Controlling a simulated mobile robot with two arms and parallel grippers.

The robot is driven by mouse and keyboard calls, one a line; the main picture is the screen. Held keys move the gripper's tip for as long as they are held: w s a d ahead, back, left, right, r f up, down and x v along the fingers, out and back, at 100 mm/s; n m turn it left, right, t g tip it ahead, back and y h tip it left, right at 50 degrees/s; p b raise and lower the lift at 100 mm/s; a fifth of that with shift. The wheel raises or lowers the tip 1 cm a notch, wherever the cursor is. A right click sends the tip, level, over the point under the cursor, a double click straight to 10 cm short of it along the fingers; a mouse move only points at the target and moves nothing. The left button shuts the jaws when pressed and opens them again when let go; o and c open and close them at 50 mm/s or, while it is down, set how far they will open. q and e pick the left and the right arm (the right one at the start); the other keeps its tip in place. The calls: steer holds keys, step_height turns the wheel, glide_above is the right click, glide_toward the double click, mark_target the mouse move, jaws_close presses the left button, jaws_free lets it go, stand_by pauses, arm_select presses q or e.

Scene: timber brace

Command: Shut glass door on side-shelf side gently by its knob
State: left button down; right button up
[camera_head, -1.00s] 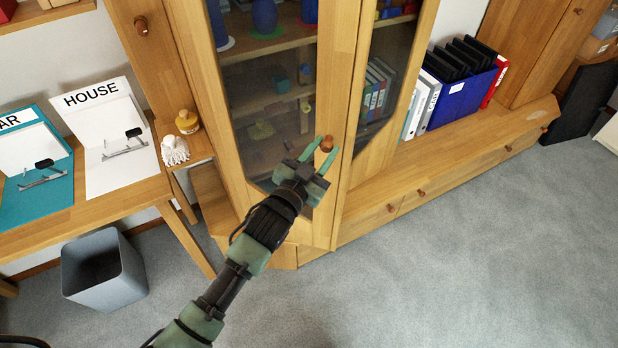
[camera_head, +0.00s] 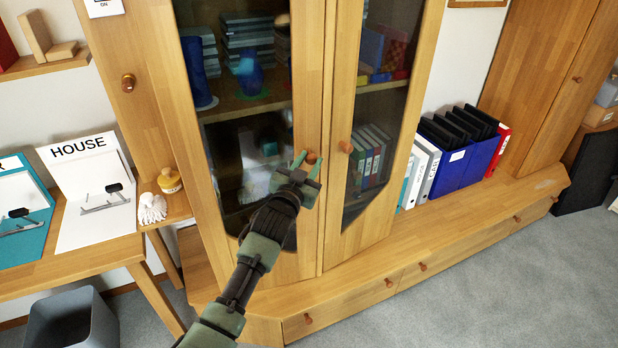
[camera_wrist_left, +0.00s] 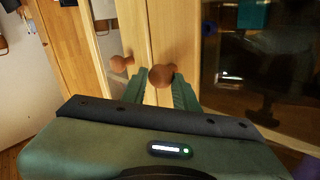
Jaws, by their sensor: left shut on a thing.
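The glass door on the side-shelf side (camera_head: 308,80) is the left of two wood-framed cabinet doors. Its frame now stands beside the right door's frame and looks shut or nearly shut. Its round brown knob (camera_head: 311,157) sits between the fingertips of my left gripper (camera_head: 306,163), which is shut on it. In the left wrist view the knob (camera_wrist_left: 163,75) shows at the green fingers, partly hidden by them. The right glass door (camera_head: 345,90) has its own knob (camera_head: 346,147), just right of my gripper and apart from it. My right gripper is not in view.
A small side shelf (camera_head: 180,207) with a yellow bottle (camera_head: 169,180) and a white brush-like item (camera_head: 151,208) stands left of the cabinet. A grey bin (camera_head: 72,322) is on the floor. Blue and white binders (camera_head: 465,165) stand right of the doors.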

arm_select(q)
steer(key=shift+w+d+f, duration=0.1)
steer(key=shift+w+d, duration=0.1)
steer(key=shift+d, duration=0.3)
steer(key=shift+a+r, duration=0.1)
steer(key=shift+r, duration=0.55)
steer(key=c, duration=1.3)
jaws_free()
steer(key=shift+w, duration=0.1)
steer(key=shift+o, duration=1.2)
steer(key=shift+w+d+h, duration=0.2)
steer(key=shift+d+h, duration=0.2)
steer(key=shift+a+f, duration=0.1)
steer(key=shift+f, duration=0.1)
steer(key=shift+a+f, duration=0.1)
steer(key=shift+f, duration=0.05)
steer(key=shift+s+f, duration=0.1)
